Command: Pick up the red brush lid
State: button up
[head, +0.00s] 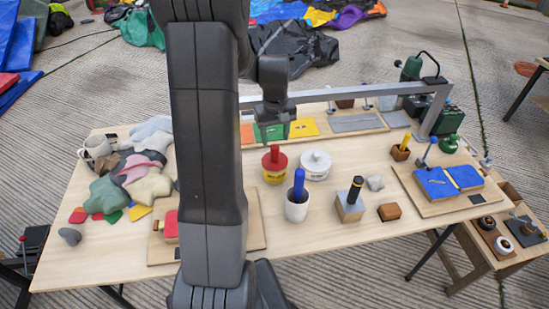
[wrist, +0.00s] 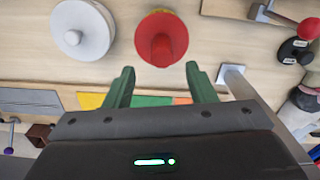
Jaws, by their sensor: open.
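The red brush lid (head: 275,158) is a round red cap with an upright red handle.
A white-lidded pot (head: 316,164) stands close to the right of the red lid. A white cup with a blue handle (head: 297,204) stands in front. A grey metal frame (head: 350,93) spans the back of the table. Cloth scraps (head: 132,175) pile at the left.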

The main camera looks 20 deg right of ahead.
aim_at(275, 147)
jog(key=shift+s+a+f+p, duration=0.15)
jog(key=shift+f+p, duration=0.1)
jog(key=shift+f, duration=1.4)
jog(key=shift+s+f+p, duration=0.15)
jog(key=shift+f+p, duration=0.05)
jog(key=shift+f, duration=1.45)
grip_shut()
jog(key=shift+r, duration=0.1)
notch_tip(275, 147, up, 10)
jog(key=shift+f+b, duration=0.1)
jog(key=shift+b, duration=0.25)
jog(key=c, duration=0.8)
grip_release()
jog(key=shift+c, duration=0.8)
